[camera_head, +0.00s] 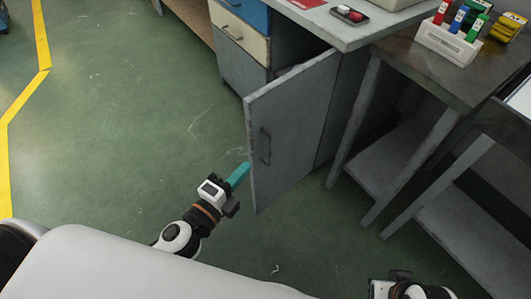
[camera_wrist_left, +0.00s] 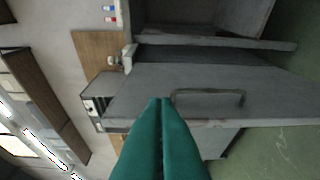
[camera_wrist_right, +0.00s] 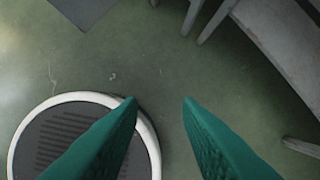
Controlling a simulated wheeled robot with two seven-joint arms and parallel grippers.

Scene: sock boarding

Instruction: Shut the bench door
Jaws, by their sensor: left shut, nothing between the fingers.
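The grey bench door (camera_head: 290,130) stands swung open from the bench (camera_head: 345,22), with a dark bar handle (camera_head: 265,146) on the face toward my left gripper. My left gripper (camera_head: 240,174) is shut and empty, its teal fingertips close to the door's free edge, low down. In the left wrist view the door (camera_wrist_left: 140,88) and its handle (camera_wrist_left: 208,97) lie just beyond the shut fingers (camera_wrist_left: 162,102). I cannot tell whether they touch the door. My right gripper (camera_wrist_right: 160,102) is open and empty above the floor; its fingers are out of the head view.
A blue drawer (camera_head: 249,10) and a cream drawer (camera_head: 240,34) are left of the door. A metal table (camera_head: 425,68) with a white rack (camera_head: 448,42) of coloured items stands to the right. Green floor (camera_head: 130,100) is clear on the left.

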